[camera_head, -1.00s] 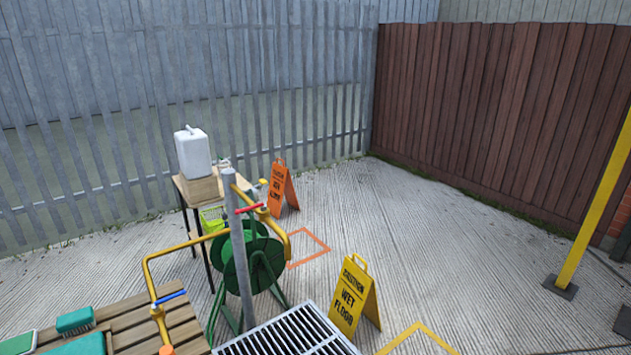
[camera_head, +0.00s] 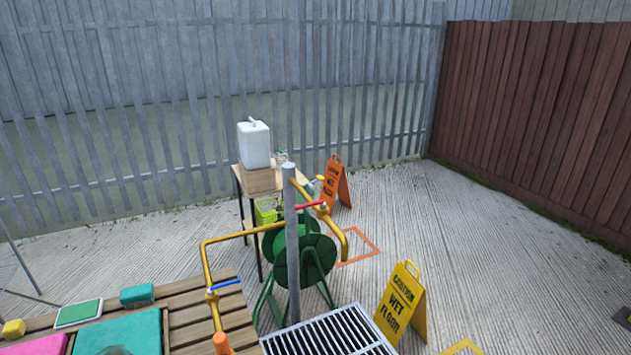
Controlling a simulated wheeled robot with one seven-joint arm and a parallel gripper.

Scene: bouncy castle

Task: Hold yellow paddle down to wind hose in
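A green hose reel (camera_head: 316,258) stands on a green frame behind a grey post (camera_head: 292,240), which hides part of it. A yellow pipe (camera_head: 240,234) runs beside and across it, with a red lever (camera_head: 310,205) near the post and a blue lever (camera_head: 227,284) lower left. I cannot make out a yellow paddle on the reel, and no hose is clearly seen. My gripper is not in view.
A drain grate (camera_head: 330,335) lies before the reel. A yellow wet-floor sign (camera_head: 402,305) stands right of it, an orange sign (camera_head: 337,184) behind. A table (camera_head: 262,180) bears a white canister (camera_head: 254,145). A wooden bench (camera_head: 200,310) fills the lower left.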

